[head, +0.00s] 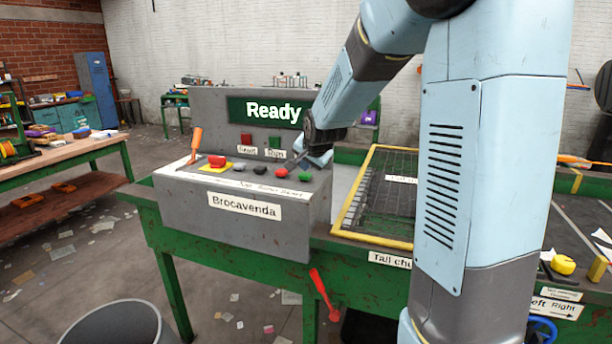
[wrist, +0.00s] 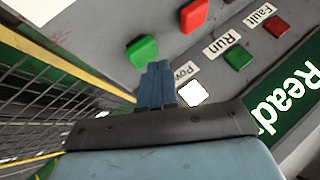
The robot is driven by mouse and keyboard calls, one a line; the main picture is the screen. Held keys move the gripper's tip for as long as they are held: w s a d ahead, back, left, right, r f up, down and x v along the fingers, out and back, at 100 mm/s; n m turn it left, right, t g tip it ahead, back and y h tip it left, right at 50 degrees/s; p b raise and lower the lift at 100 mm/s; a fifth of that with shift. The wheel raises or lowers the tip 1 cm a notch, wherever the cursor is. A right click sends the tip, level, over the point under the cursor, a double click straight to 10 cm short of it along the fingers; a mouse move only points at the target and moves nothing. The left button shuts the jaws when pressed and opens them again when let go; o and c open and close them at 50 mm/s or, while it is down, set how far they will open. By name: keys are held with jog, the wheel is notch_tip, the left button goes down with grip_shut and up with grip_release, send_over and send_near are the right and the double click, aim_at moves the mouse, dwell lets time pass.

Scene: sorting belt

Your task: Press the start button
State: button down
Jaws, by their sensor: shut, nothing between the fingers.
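The green button (head: 305,176) sits at the right end of the row on the grey control panel (head: 185,178). It has no readable label of its own, and it also shows in the wrist view (wrist: 141,48). A red button (head: 281,172) is beside it. My gripper (head: 322,158) is shut and empty, over the right part of the panel. In the wrist view its blue fingertips (wrist: 156,68) appear just short of the green button; I cannot tell whether they touch. The "Ready" display (head: 270,111) stands behind.
A red mushroom button (head: 216,161) on a yellow plate, dark knobs and an orange lever (head: 196,143) lie left on the panel. A yellow-edged mesh guard (head: 352,204) is right of the panel. Red fault (wrist: 277,25) and green run (wrist: 238,58) lamps are behind.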

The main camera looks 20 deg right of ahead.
aim_at(306, 175)
jog(key=shift+f, duration=0.5)
dwell(0.8)
dwell(0.4)
jog(key=shift+r, duration=0.95)
jog(key=shift+r, duration=2.5)
